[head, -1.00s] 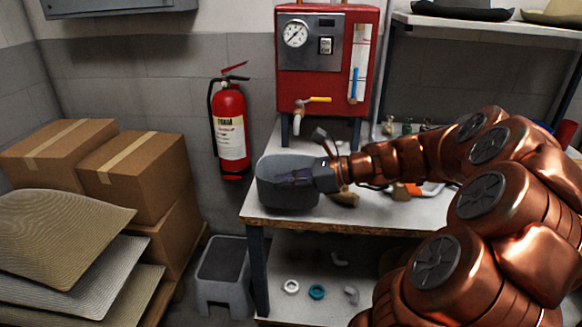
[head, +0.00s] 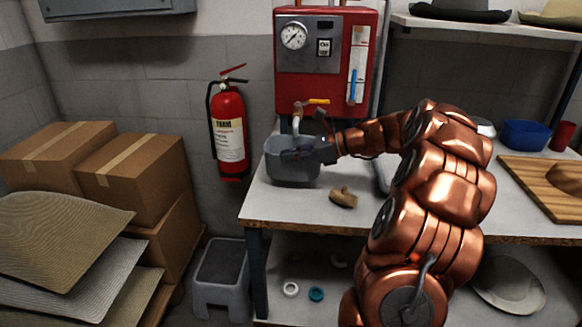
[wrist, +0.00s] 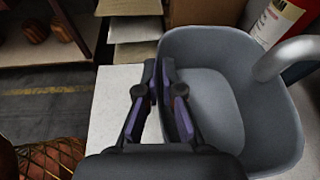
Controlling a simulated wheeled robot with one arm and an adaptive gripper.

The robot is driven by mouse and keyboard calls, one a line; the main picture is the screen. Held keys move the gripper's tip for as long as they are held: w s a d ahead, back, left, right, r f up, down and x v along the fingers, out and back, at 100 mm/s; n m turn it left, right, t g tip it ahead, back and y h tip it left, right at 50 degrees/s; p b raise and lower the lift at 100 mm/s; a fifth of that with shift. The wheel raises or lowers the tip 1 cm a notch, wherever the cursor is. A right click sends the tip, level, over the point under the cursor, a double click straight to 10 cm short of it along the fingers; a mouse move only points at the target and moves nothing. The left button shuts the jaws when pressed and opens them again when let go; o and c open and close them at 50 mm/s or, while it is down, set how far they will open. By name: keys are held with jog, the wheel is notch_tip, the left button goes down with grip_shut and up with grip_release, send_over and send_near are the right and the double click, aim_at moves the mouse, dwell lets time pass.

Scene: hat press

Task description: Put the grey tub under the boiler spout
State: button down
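The grey tub (head: 288,172) is upright at the left end of the table, in front of the red boiler (head: 350,95). The boiler spout (head: 296,124), with a yellow lever, comes down over the tub's back part. In the wrist view the grey tub (wrist: 212,95) is open and empty, and the spout pipe (wrist: 285,58) reaches over its right rim. My gripper (wrist: 166,85) is shut on the tub's near wall, one finger inside and one outside. I cannot tell whether the tub's base touches the table.
A small brown object (head: 343,198) lies on the table (head: 300,212) right of the tub. A wooden board (head: 525,178) and blue bowl (head: 525,135) are farther right. A fire extinguisher (head: 229,125) hangs left of the boiler. A grey stool (head: 221,278) stands below.

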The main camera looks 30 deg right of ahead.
aim_at(293, 166)
jog(key=shift+f+b, duration=0.3)
jog(key=shift+f, duration=1.5)
jog(key=c, duration=1.3)
grip_release()
jog(key=shift+s+d+r, duration=0.2)
jog(key=shift+s+d, duration=0.1)
jog(key=p+v, duration=0.1)
jog(key=v, duration=1)
jog(key=shift+s, duration=0.1)
